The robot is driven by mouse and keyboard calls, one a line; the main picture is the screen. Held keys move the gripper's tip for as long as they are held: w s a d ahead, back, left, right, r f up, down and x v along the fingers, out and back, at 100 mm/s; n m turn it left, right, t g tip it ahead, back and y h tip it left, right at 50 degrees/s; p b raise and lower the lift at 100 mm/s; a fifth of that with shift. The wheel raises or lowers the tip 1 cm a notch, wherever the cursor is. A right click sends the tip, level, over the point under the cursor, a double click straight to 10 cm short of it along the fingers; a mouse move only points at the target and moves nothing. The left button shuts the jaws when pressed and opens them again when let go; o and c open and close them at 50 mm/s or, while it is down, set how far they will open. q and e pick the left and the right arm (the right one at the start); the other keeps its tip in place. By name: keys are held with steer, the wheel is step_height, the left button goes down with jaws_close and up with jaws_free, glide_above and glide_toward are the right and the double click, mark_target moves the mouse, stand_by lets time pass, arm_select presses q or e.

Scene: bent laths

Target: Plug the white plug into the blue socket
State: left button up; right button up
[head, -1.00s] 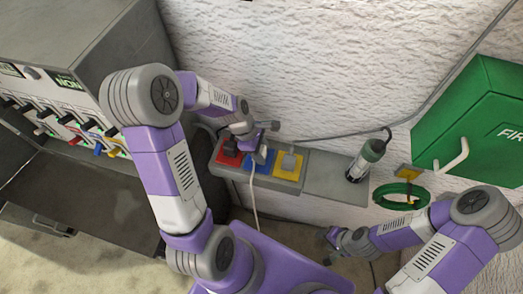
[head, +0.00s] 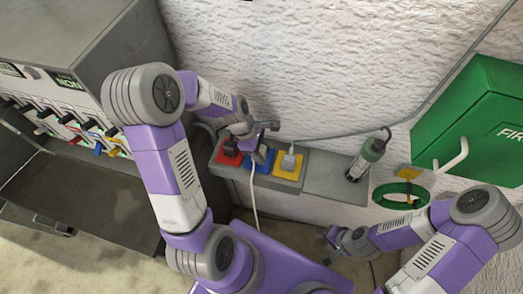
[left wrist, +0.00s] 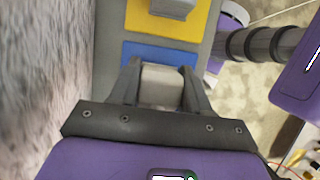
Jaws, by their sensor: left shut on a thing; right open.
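The blue socket (head: 256,175) sits between the red and yellow ones on a grey block against the wall; it also shows in the left wrist view (left wrist: 140,50). My left gripper (head: 262,153) is over the blue socket. In the left wrist view (left wrist: 160,85) its fingers are shut on the white plug (left wrist: 161,86), with the blue square right behind it. I cannot tell whether the plug is seated. Its white cord (head: 252,205) hangs down in front of the block. My right gripper (head: 327,240) is open and empty at the lower middle, away from the block.
A red socket (head: 229,156) is left of the blue one. A yellow socket (head: 288,166) with a grey plug in it is right. A torch-like tool (head: 366,160) stands on the ledge. A green box (head: 470,125) and green coil (head: 400,193) are further right. A switch cabinet (head: 90,60) stands left.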

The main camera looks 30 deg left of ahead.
arm_select(q)
steer(key=shift+f+b, duration=0.3)
steer(key=shift+f, duration=0.15)
steer(key=o, duration=1)
steer(key=shift+o, duration=0.2)
steer(key=v, duration=0.7)
steer(key=shift+a+r+p, duration=0.15)
steer(key=shift+r+p, duration=0.1)
steer(key=shift+p, duration=0.15)
